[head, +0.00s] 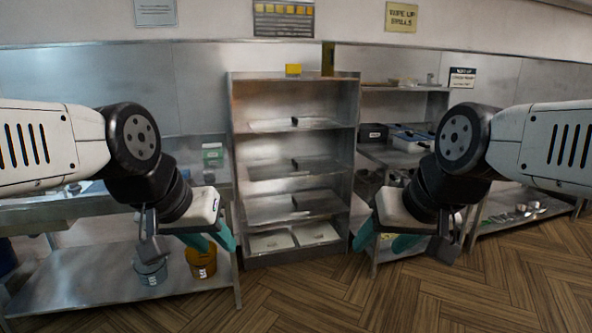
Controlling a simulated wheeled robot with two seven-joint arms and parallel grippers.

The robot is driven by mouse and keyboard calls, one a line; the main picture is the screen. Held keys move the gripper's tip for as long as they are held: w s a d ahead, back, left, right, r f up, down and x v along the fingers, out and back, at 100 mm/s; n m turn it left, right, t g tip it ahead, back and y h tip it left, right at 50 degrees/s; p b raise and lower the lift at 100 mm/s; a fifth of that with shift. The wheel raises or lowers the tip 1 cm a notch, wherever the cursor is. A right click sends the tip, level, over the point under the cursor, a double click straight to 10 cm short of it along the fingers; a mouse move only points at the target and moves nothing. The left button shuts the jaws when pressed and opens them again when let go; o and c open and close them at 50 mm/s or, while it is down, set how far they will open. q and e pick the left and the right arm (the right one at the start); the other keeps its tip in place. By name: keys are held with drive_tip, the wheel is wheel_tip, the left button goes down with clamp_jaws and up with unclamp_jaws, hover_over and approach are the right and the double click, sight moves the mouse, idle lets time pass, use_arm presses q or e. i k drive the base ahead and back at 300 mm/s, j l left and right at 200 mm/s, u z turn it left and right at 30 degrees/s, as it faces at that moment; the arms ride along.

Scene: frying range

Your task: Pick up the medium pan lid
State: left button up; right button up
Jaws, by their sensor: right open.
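A steel shelf rack (240,165) stands ahead between my arms. Flat metal pieces with small dark knobs, which look like lids, lie on its upper shelf (268,126), middle shelf (270,171) and lower shelf (270,208). I cannot tell by size which is the medium pan lid. My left gripper (211,242) is in front of the rack's left side, with teal fingers apart and empty. My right gripper (384,240) is in front of its right side, open and empty. Neither touches a lid.
Two pale trays (317,231) sit at the rack's bottom. A steel table (90,290) with an orange bucket (201,262) and a grey bucket (151,271) is at left. Steel counters with containers (410,140) are at right. The wooden floor (330,295) in front is clear.

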sight(270, 169)
drive_tip(key=i+j, duration=0.1)
drive_tip(key=i, duration=1)
drive_tip(key=i+j, duration=0.1)
drive_tip(key=i, duration=2.05)
drive_tip(key=z, duration=0.05)
